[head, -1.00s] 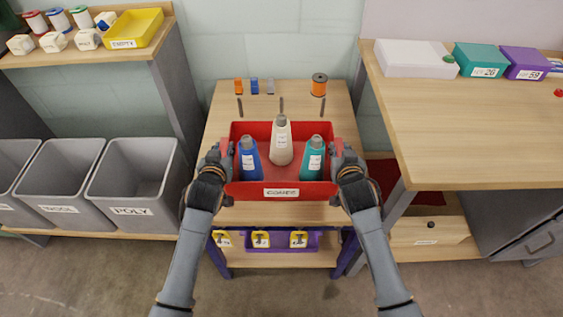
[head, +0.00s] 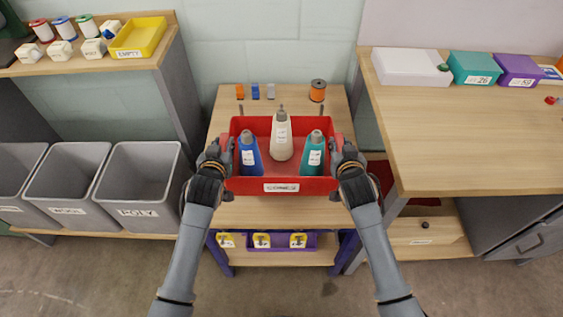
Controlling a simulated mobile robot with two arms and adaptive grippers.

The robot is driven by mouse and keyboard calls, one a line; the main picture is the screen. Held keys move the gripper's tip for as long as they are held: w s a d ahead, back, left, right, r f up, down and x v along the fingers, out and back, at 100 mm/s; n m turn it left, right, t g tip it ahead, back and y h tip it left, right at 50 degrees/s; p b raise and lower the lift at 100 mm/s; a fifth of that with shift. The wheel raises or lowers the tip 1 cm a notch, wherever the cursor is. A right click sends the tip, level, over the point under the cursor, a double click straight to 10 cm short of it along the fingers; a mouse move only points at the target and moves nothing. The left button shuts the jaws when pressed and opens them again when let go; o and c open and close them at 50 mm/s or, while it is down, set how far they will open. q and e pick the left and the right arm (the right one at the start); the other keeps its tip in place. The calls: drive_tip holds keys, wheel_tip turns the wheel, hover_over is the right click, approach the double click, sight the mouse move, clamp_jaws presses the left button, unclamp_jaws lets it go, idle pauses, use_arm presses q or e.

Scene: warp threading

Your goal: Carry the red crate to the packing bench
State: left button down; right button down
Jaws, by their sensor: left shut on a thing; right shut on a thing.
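The red crate (head: 282,186) is in the middle of the head view, level, with a white label on its front. It holds a blue bottle (head: 250,158), a cream bottle (head: 282,140) and a teal bottle (head: 312,158), all upright. My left gripper (head: 222,156) is shut on the crate's left end and my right gripper (head: 341,156) on its right end. The crate appears held above the small wooden table (head: 282,212); the gap below it is hard to judge. A wooden bench (head: 470,140) stands at the right; no label names it as the packing bench.
The right bench carries a white box (head: 410,68), a teal box (head: 473,68) and a purple box (head: 520,70) along its back; its front is clear. Pegs and an orange spool (head: 317,90) stand behind the crate. Grey bins (head: 140,190) and a shelf (head: 85,68) are at left.

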wheel_tip(320, 180, up, 19)
drive_tip(key=p, duration=1.8)
drive_tip(key=shift+r, duration=0.2)
